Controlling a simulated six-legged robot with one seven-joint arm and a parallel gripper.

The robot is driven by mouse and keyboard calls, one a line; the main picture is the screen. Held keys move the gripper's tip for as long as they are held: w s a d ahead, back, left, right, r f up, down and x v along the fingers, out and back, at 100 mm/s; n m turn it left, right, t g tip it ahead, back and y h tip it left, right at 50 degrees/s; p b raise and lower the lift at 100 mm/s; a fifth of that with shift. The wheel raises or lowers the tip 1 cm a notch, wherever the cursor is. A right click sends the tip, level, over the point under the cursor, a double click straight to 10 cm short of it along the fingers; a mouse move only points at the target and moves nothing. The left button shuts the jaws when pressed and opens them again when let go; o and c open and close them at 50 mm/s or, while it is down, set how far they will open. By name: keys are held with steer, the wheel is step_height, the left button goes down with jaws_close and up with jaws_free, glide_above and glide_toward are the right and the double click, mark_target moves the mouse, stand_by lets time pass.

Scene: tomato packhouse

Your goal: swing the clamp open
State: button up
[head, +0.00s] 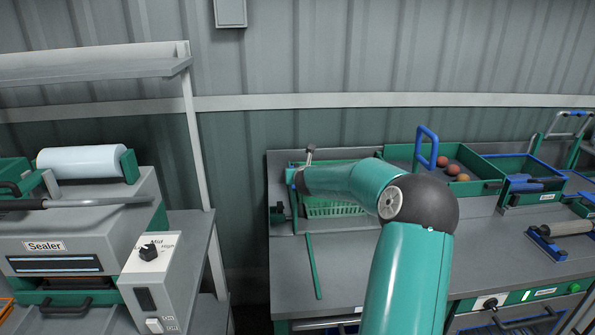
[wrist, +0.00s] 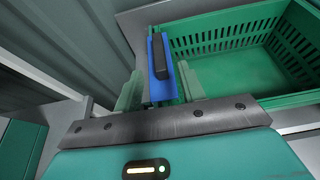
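The piece I take for the clamp has a blue plate with a black grip (wrist: 160,57), in the wrist view at the left wall of a green slotted crate (wrist: 215,40). In the head view a small upright lever with a dark knob (head: 310,150) stands at the same crate (head: 335,208); I cannot tell whether it belongs to the clamp. My gripper (wrist: 160,82) has its two pale green fingers on either side of the blue plate. Whether they press on it or only straddle it is unclear. In the head view the fingers are hidden by my arm.
A green bin with round red items (head: 452,170) and a blue handle (head: 427,147) stands right of the crate. A green strip (head: 314,265) lies on the grey bench (head: 345,270). A sealer (head: 70,235) stands left, across a gap. The corrugated wall is close behind.

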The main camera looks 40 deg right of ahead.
steer(key=x, duration=1)
steer(key=shift+w+f, duration=0.1)
steer(key=shift+w, duration=0.15)
steer(key=shift+c, duration=0.4)
jaws_close()
